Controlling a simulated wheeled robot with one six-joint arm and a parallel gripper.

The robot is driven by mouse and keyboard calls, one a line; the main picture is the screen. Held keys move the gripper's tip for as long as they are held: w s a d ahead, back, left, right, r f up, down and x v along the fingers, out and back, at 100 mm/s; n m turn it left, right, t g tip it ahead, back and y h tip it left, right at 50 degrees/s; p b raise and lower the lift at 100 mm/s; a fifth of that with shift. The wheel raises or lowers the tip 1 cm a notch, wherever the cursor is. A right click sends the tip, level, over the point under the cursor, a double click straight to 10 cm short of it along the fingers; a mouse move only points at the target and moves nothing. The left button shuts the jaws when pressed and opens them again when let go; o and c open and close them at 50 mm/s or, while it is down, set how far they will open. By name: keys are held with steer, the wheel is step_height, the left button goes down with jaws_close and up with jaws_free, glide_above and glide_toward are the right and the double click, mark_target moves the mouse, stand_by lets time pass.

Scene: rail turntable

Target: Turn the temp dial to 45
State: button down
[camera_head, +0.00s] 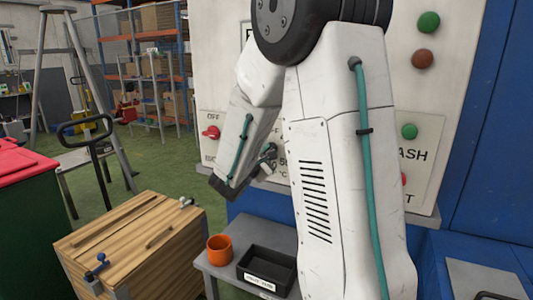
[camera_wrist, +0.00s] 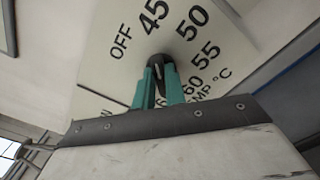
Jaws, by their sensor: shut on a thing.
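The temp dial (camera_wrist: 159,60) is a small dark knob on a pale plate (camera_wrist: 100,48) in the wrist view. OFF, 45, 50, 55 and 60 are printed around it, with °C below right. My gripper (camera_wrist: 158,72) has its two teal fingers closed on the knob, one on each side. The fingers cover much of the knob, and I cannot tell which mark it points to. In the head view my gripper (camera_head: 268,157) is at the panel, and my arm hides the dial.
On the white panel (camera_head: 222,65) are a red OFF switch (camera_head: 211,132) at left and green (camera_head: 409,131) and red buttons at right. Green floor is open at left.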

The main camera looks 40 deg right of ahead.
stand_by(0.3)
steer(key=c, duration=1.5)
jaws_free()
steer(key=shift+o, duration=0.2)
steer(key=v, duration=0.7)
steer(key=shift+s+a, duration=0.2)
steer(key=shift+a, duration=0.15)
steer(key=shift+f, duration=0.1)
